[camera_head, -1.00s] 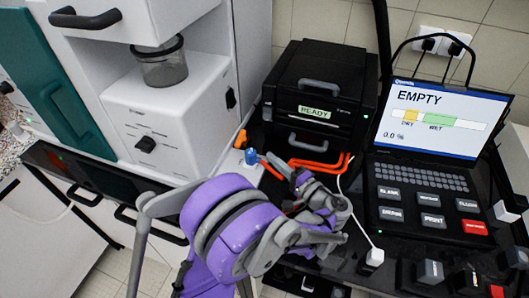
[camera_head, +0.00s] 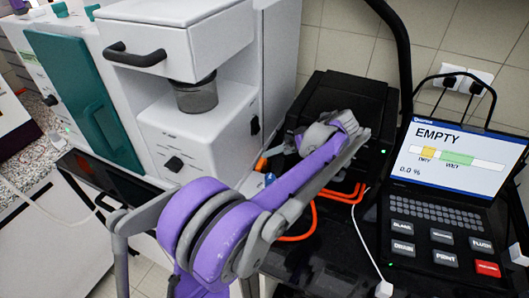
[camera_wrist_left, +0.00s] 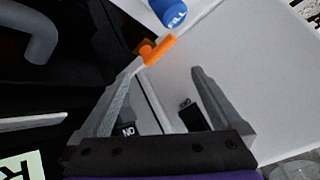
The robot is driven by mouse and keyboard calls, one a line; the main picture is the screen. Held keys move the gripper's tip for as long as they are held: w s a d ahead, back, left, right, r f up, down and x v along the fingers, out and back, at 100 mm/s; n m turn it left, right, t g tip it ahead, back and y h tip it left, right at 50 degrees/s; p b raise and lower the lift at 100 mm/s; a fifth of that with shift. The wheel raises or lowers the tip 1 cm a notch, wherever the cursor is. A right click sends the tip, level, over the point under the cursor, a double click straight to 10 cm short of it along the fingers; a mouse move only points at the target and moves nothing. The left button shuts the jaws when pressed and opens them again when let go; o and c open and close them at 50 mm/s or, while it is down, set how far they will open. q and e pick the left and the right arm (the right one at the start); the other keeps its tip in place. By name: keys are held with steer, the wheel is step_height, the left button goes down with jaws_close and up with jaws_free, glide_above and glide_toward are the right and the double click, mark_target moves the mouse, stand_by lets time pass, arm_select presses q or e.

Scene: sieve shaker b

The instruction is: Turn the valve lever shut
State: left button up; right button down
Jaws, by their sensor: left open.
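The orange valve lever (camera_wrist_left: 157,50) shows in the left wrist view, just beyond my left gripper's fingertips and close to the tip of the left-hand finger. A blue cap (camera_wrist_left: 172,12) marked FILL is beside it at the top edge. My left gripper (camera_wrist_left: 165,68) is open, with nothing held between its fingers. In the head view the orange lever (camera_head: 262,163) and the blue cap (camera_head: 269,178) are partly hidden behind my left arm. The gripper's fingers cannot be made out clearly there. My right gripper is not in view.
A black printer (camera_head: 338,100) stands behind my left arm. Orange tubing (camera_head: 346,194) and a white cable run on the dark bench. A laptop (camera_head: 455,160) reading EMPTY is at right.

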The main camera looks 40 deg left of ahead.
arm_select(q)
step_height(320, 180, up, 9)
steer(key=a+n+h+p, duration=0.2)
steer(key=a+n+h, duration=0.15)
steer(key=n, duration=0.45)
steer(key=shift+n+h, duration=0.5)
steer(key=shift+h, duration=0.25)
steer(key=d+x, duration=0.1)
steer(key=x, duration=0.3)
steer(key=d+x, duration=0.1)
steer(key=x, duration=0.4)
steer(key=w+f+b+x, duration=0.1)
steer(key=x, duration=0.3)
steer(key=shift+s+d+f, duration=0.15)
steer(key=shift+d+f, duration=0.1)
steer(key=shift+f, duration=0.25)
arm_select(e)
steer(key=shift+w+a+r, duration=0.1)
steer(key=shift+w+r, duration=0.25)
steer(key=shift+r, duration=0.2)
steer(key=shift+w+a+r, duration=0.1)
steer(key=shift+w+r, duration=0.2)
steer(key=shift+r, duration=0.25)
